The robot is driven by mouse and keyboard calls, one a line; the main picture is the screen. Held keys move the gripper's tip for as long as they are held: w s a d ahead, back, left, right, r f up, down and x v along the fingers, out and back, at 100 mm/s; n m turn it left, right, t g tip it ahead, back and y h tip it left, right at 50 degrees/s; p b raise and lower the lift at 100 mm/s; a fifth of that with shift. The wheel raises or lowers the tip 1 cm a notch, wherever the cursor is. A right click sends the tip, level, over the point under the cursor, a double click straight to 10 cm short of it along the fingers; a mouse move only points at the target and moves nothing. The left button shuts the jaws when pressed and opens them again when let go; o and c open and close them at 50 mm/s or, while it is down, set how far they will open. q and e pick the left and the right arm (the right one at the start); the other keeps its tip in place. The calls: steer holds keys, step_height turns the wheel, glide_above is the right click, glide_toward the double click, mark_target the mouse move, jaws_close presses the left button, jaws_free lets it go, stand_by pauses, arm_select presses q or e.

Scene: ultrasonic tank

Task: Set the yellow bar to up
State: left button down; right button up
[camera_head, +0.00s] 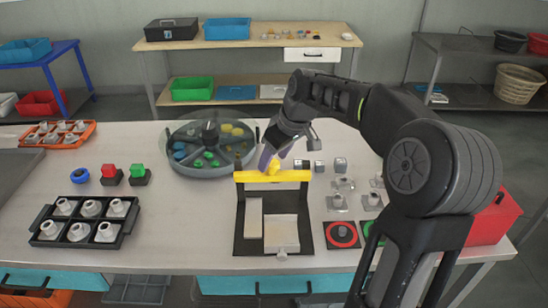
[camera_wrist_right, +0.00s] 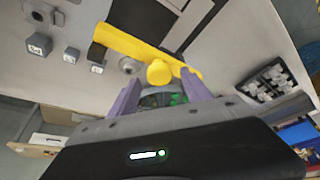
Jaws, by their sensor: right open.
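The yellow bar (camera_head: 293,176) lies across the back of a black fixture (camera_head: 240,215) on the table. It has a round yellow knob at its middle; bar (camera_wrist_right: 125,45) and knob (camera_wrist_right: 159,72) show large in the right wrist view. My right gripper (camera_head: 271,163) is over the bar from behind, its purple fingers pointing down. In the right wrist view the fingers (camera_wrist_right: 162,80) are apart, one on each side of the knob. I cannot tell whether they touch it. My left gripper is not in view.
A round sectioned tray (camera_head: 183,168) stands behind left of the fixture. Small grey blocks and metal parts stand to the right, near a red disc pad (camera_head: 342,235). A black rack (camera_head: 45,240) and red and green buttons are at the left. A red box (camera_head: 495,220) stands far right.

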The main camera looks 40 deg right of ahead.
steer(key=b+v, duration=0.1)
steer(key=v, duration=0.6)
steer(key=shift+r, duration=0.25)
